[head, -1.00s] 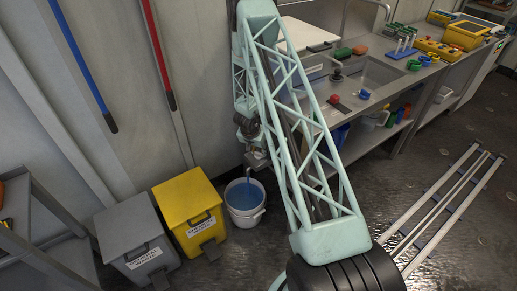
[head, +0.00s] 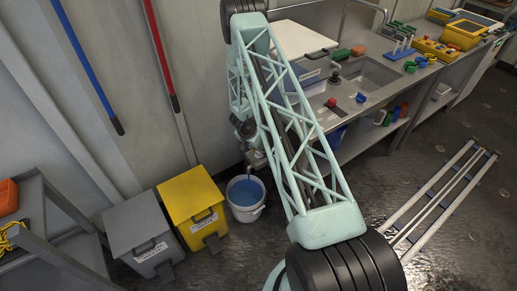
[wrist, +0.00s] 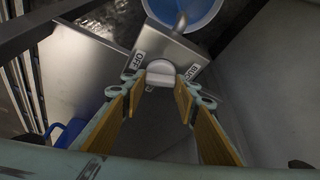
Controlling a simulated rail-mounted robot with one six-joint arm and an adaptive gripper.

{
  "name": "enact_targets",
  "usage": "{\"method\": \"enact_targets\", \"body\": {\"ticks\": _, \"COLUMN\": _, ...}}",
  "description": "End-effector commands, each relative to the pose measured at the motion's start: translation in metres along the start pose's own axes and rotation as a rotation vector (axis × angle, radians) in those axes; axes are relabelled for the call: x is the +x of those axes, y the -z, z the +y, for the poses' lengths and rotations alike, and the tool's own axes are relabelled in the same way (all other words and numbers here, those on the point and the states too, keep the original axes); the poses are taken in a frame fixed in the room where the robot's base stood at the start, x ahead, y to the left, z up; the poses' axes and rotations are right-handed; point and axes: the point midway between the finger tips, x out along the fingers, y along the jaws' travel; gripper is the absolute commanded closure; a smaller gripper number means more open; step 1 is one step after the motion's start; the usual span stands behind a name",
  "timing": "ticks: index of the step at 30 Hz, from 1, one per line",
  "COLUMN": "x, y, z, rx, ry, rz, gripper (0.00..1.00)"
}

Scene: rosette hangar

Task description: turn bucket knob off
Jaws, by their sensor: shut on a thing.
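The pale grey bucket knob (wrist: 160,72) sits on a metal valve box (wrist: 175,48) in the wrist view. A label reading OFF (wrist: 137,61) is left of it, and a partly covered bucket label (wrist: 192,72) is right of it. My gripper (wrist: 160,84) is shut on the knob, one fingertip on each side. A spout (wrist: 181,20) runs from the box towards a white bucket (head: 246,212) holding blue liquid, at the top of the wrist view. In the head view my arm hides the knob.
Yellow (head: 193,200) and grey (head: 140,228) bins stand left of the bucket. A sink counter (head: 375,90) with several small items is at right. A grey cart (head: 45,222) is at far left. Open floor with a rail (head: 445,195) lies at right.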

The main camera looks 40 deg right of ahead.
Motion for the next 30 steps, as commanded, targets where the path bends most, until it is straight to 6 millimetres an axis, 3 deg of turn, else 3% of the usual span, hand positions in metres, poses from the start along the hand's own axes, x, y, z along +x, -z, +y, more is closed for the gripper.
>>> {"method": "enact_targets", "body": {"ticks": 30, "x": -0.0016, "y": 0.0014, "z": -0.0019, "rx": 0.236, "ry": -0.097, "rz": 0.001, "gripper": 0.82}}
